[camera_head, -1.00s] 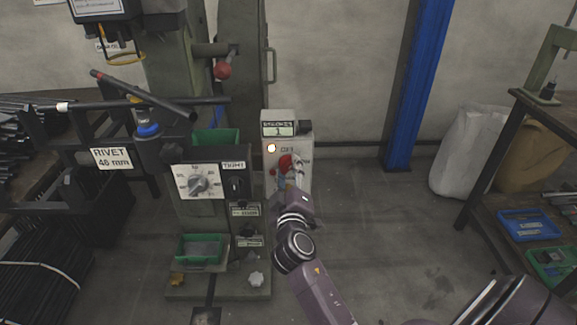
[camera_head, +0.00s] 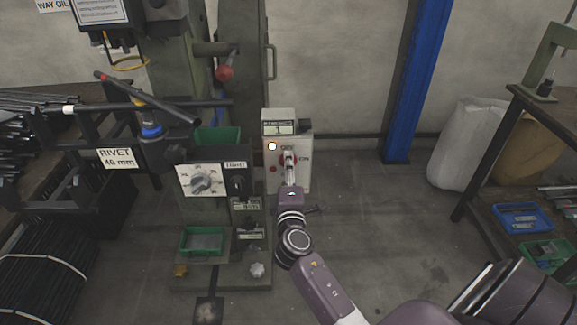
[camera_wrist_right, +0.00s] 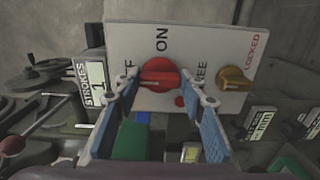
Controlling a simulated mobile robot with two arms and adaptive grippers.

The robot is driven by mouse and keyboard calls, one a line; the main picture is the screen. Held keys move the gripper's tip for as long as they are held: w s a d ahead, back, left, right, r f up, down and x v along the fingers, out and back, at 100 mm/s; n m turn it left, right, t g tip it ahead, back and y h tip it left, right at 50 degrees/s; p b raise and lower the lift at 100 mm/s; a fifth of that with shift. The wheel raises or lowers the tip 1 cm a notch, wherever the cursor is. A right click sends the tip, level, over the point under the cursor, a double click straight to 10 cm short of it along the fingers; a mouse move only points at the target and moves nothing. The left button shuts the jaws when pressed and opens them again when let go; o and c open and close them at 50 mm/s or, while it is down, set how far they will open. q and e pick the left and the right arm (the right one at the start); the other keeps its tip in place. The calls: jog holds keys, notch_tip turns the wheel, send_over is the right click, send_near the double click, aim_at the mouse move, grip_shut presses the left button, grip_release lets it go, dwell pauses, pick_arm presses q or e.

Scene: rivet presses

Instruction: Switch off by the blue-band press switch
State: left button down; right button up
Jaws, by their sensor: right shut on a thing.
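The press with the blue band (camera_head: 151,131) stands at the left of the head view. Beside its column is a pale switch box (camera_head: 303,179) with a red rotary switch (camera_head: 289,158). My right gripper (camera_head: 290,170) is at the box front, shut on the red switch. In the right wrist view its fingers (camera_wrist_right: 162,88) lie on both sides of the red knob (camera_wrist_right: 160,73). "ON" and part of "OFF" show around the knob there. A lamp (camera_head: 272,146) on the box looks white. The exact knob setting is hard to tell. My left gripper is out of view.
A yellow knob (camera_wrist_right: 236,79) sits beside the red one, near "LOCKED". A strokes display (camera_head: 278,128) tops the box. A dial panel (camera_head: 202,180) and green bin (camera_head: 203,240) are left of my arm. Floor right of the box is clear up to the sack (camera_head: 463,145).

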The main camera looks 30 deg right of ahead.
jog(key=shift+f, duration=0.1)
dwell(0.4)
jog(key=o, duration=1.2)
jog(key=shift+c, duration=0.2)
jog(key=v, duration=1.2)
jog(key=shift+s, duration=0.1)
